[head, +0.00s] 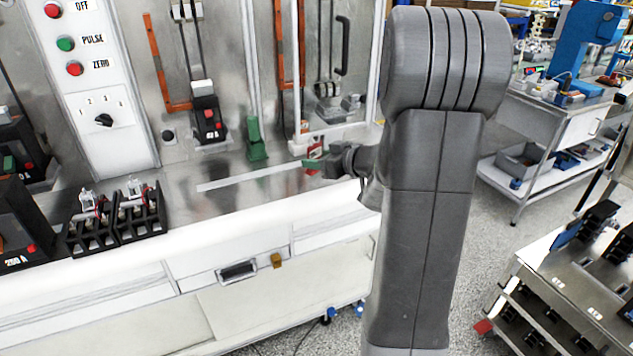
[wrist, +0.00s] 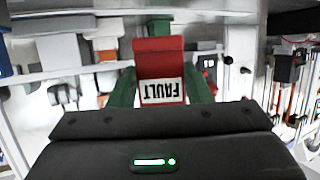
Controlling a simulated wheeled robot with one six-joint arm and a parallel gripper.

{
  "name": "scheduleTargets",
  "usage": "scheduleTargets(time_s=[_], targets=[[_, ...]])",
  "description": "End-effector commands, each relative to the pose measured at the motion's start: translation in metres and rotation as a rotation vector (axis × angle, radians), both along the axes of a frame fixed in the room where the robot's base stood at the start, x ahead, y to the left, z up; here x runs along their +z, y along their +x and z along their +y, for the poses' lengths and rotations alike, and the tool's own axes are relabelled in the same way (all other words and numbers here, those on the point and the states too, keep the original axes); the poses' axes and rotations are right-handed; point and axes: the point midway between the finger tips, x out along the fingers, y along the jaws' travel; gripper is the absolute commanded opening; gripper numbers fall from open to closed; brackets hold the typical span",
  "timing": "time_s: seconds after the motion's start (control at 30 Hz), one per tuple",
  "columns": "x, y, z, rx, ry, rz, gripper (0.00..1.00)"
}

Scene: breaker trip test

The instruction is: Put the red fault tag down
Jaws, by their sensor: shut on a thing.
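The red fault tag (wrist: 160,62) shows in the wrist view, with a white label reading FAULT, upside down in that picture. My gripper (wrist: 160,85) has green fingers on both sides of the tag and is shut on it. In the head view my gripper (head: 318,166) is above the bench's front part, right of the middle, and the tag (head: 314,152) shows as a small red patch by the fingers. My own arm covers much of the right centre of that view. I cannot tell how high the tag is above the bench.
The metal bench top (head: 215,170) has free room left of my gripper. A green clamp-like block (head: 256,140) and a breaker (head: 208,120) stand behind. Two black holders (head: 115,215) stand at the left, near a control panel (head: 95,70). A trolley (head: 570,290) is at the right.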

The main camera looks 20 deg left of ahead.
Motion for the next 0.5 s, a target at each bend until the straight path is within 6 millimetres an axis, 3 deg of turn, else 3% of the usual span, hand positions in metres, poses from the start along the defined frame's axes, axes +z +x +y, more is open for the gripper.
scheduleTargets(time_s=[0.33,0.5], targets=[[-0.045,0.000,0.000,-0.001,-0.001,0.004,0.15],[-0.055,0.000,-0.001,-0.002,0.001,-0.001,0.15]])
